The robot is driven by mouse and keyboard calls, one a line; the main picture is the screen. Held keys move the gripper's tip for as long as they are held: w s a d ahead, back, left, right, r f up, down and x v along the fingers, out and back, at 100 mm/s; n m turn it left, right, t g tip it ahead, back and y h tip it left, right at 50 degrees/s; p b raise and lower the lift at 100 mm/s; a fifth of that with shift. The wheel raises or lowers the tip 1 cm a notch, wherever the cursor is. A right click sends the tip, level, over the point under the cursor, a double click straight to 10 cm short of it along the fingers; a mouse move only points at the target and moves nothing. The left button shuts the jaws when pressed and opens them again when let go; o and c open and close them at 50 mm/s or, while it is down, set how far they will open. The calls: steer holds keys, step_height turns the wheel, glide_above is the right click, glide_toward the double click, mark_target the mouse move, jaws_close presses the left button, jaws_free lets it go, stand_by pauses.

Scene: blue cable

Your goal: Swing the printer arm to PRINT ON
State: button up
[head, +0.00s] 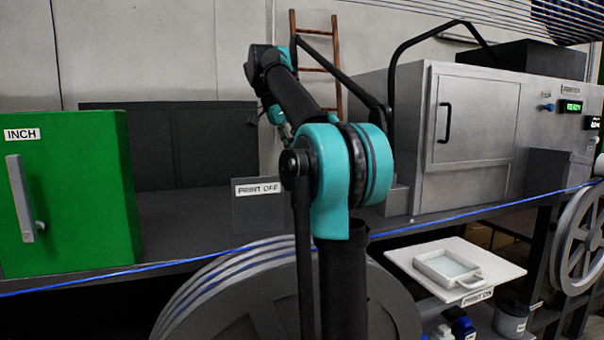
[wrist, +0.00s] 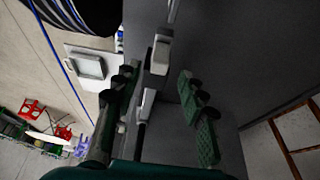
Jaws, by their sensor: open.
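In the wrist view my gripper (wrist: 157,73) is open, with one dark finger pad at the left and a green ridged pad at the right. A pale grey block on a thin rod, which looks like the printer arm's handle (wrist: 160,54), lies between and just beyond the fingertips; contact cannot be told. In the head view my own arm hides the handle and most of the gripper. The PRINT OFF sign (head: 258,188) stands left of my arm. The PRINT ON label (head: 477,297) is on the front edge of a white board (head: 405,256) at lower right.
The grey printer cabinet (head: 470,120) stands at right. A green INCH box (head: 70,190) stands at left. A white tray (head: 445,268) sits on the board. A brown ladder (head: 337,60) is behind.

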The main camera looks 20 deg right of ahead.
steer(key=x, duration=0.6)
steer(key=shift+f, duration=0.1)
jaws_close()
stand_by(0.3)
